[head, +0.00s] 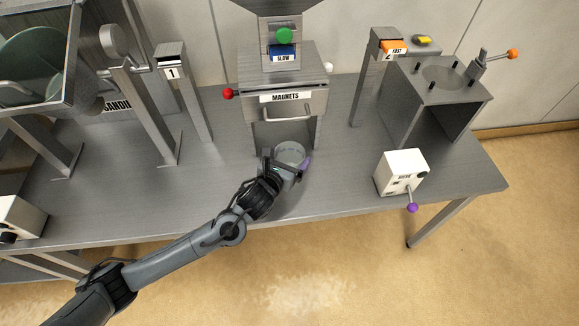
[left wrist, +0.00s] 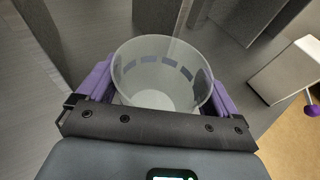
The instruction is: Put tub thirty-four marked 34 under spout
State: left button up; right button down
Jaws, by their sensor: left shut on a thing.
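A round, translucent grey tub (head: 291,153) is at the front of the magnets unit (head: 284,98), in the middle of the bench. It also shows in the left wrist view (left wrist: 160,75), open at the top and empty, with dark patches around its wall. No number can be read on it. My left gripper (head: 288,166) is shut on the tub, with its purple fingers on either side of the wall. The tub looks upright; I cannot tell whether it touches the bench. No spout opening is clearly visible under the magnets unit. My right gripper is not in view.
The magnets unit has a red knob (head: 228,93) and a handle (head: 288,117). A white control box (head: 401,173) with a purple lever stands to the right. A steel stand (head: 437,95) is at the right. Bare bench (head: 225,180) lies left of the tub.

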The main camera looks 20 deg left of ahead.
pick_arm(q)
notch_tip(320, 180, down, 3)
jog(key=shift+f+b, duration=0.2)
jog(key=shift+b, duration=0.45)
jog(key=shift+f, duration=0.2)
jog(key=shift+f, duration=0.2)
jog(key=o, duration=0.8)
jog(key=shift+r, duration=0.15)
